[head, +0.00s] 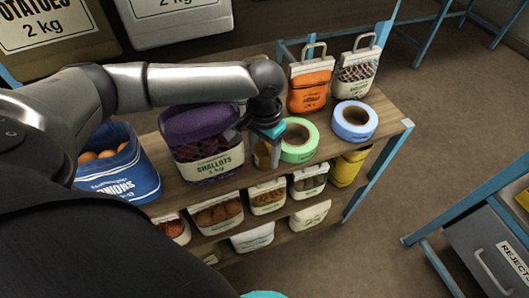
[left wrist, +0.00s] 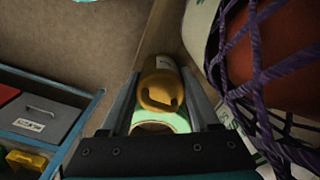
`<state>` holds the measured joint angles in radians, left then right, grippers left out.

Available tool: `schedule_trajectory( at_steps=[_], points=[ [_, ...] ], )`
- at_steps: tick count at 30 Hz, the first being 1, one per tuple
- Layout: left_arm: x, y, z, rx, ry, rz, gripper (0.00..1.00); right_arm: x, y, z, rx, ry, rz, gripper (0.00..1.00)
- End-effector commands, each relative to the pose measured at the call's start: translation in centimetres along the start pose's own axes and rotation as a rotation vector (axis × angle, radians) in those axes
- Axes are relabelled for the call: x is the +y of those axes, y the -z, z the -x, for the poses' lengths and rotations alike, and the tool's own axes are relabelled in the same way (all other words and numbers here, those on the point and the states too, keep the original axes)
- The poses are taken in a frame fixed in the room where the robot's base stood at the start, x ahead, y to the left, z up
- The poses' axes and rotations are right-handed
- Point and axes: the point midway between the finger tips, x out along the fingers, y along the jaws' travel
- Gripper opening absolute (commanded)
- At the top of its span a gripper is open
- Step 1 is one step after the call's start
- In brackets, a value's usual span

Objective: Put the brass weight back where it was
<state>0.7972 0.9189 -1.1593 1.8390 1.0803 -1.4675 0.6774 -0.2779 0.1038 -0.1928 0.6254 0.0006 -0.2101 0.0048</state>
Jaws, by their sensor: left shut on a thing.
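The brass weight (head: 263,158) is a small yellow-brown piece with a pale label, beside the shallots sack on the top shelf. My left gripper (head: 266,137) comes down over it from above and is shut on it. In the left wrist view the weight (left wrist: 161,88) sits between the two fingers (left wrist: 163,100). I cannot tell whether its base touches the shelf. A green tape roll (head: 313,141) lies just right of the weight and also shows in the left wrist view (left wrist: 160,123).
The purple-topped shallots sack (head: 208,160) stands close on the left, the blue onions sack (head: 121,182) further left. A blue tape roll (head: 371,122) and an orange bag (head: 309,88) are to the right. Bare shelf (head: 334,157) shows at the front right. More sacks fill the lower shelves.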

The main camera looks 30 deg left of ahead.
Motion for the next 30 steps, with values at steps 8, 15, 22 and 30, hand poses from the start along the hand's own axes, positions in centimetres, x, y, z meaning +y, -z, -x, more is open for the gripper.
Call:
schedule_trajectory(
  at_steps=[8,15,22,30],
  points=[
    [0.0,0.0,-0.1,0.000,0.000,0.000,0.64,-0.1,0.3,0.2,0.002,0.002,-0.001,0.50],
    [0.0,0.0,-0.1,0.000,0.000,0.000,0.91,-0.6,-0.3,0.2,-0.007,0.008,-0.001,0.50],
    [0.0,0.0,-0.1,0.000,0.000,0.000,0.92,-0.8,-0.8,0.2,-0.015,0.011,0.000,0.50],
    [0.0,0.1,3.0,0.002,0.000,-0.001,0.92,-1.0,-0.8,1.4,-0.018,0.014,0.003,0.50]
  ],
)
